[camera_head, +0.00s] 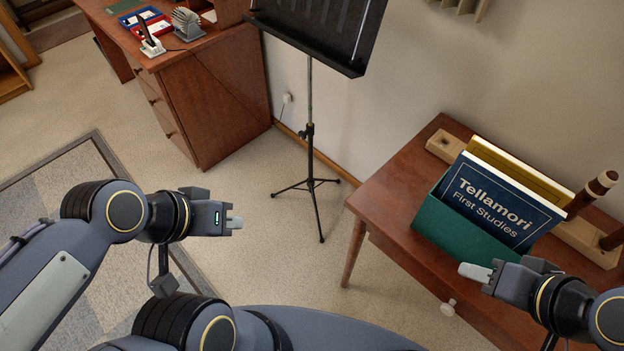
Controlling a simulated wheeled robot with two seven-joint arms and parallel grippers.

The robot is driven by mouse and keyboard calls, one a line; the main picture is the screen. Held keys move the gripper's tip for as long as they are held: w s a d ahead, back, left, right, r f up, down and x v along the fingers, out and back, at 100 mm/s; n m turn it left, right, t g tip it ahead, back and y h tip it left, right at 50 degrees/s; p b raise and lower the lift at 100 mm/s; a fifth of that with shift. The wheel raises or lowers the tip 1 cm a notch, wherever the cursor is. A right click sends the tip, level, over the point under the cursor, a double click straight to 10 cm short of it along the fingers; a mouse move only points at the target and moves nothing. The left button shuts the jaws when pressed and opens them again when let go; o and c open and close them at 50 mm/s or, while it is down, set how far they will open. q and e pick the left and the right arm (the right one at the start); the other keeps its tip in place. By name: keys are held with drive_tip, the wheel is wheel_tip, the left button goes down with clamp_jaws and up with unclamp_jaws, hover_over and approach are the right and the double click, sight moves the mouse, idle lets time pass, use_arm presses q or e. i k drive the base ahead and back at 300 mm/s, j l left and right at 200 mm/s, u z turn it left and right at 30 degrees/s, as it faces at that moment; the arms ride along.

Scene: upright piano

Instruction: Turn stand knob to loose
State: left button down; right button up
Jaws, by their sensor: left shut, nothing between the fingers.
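A black music stand (310,95) stands on a tripod base between the desk and the side table. A small dark knob or collar (307,131) sits partway up its pole; its setting is too small to tell. My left gripper (236,222) is shut and empty, left of the stand's legs in the picture and apart from the pole. My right gripper (474,272) is in front of the green holder at the side table, apart from the stand. Its pale tip shows, but its finger gap cannot be made out.
A wooden desk (215,105) stands left of the stand. The side table (385,195) on the right bears a green holder (455,235) with a blue book (500,200). The wall is behind the stand. Open carpet lies between my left gripper and the stand.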

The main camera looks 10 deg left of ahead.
sight(303, 135)
drive_tip(key=i+j+u, duration=0.15)
drive_tip(key=j+u, duration=0.25)
drive_tip(key=i+j+u, duration=0.15)
drive_tip(key=u, duration=0.25)
drive_tip(key=i+j+u, duration=0.2)
drive_tip(key=u, duration=0.2)
drive_tip(key=i, duration=0.05)
